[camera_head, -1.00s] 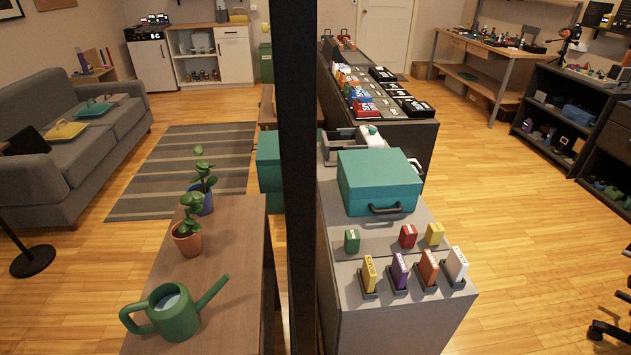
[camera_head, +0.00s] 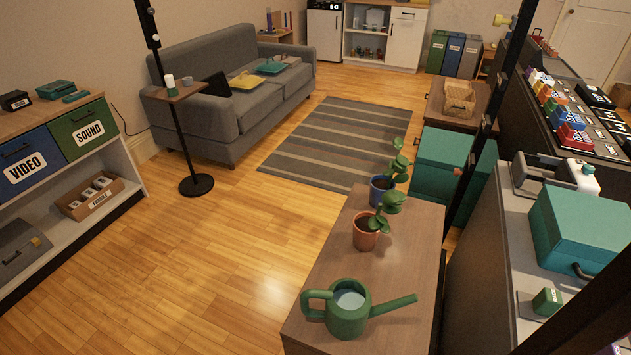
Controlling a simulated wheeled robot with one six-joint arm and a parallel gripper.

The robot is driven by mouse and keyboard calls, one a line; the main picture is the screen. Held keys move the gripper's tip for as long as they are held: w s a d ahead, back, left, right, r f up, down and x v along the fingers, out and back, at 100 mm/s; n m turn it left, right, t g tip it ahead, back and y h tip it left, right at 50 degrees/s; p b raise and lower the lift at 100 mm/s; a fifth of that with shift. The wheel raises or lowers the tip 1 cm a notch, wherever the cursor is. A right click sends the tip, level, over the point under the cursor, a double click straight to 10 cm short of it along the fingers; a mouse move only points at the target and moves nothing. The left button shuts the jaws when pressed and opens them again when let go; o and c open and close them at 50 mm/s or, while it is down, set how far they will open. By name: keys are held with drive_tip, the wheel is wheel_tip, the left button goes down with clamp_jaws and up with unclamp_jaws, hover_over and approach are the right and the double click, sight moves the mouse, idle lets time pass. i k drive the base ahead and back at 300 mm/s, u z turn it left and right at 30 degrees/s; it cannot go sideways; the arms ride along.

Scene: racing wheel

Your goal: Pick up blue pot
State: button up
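The blue pot (camera_head: 379,191) stands upright on the wooden bench (camera_head: 408,276), with a leafy green plant (camera_head: 398,165) growing in it. A terracotta pot (camera_head: 365,236) with another green plant stands just in front of it, and its leaves come close to the blue pot and overlap its lower right side. A green watering can (camera_head: 347,311) stands at the near end of the same bench. My gripper does not show in this view.
A grey counter (camera_head: 485,290) with a teal case (camera_head: 580,232) stands right of the bench. Teal boxes (camera_head: 440,160) are behind it. Open wooden floor (camera_head: 230,262) lies to the left, with a floor stand (camera_head: 196,184), sofa (camera_head: 215,110) and shelf unit (camera_head: 125,168) beyond.

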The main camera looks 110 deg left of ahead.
sight(380, 183)
drive_tip(key=u, duration=4.65)
drive_tip(key=i, duration=3.15)
drive_tip(key=z, duration=3.5)
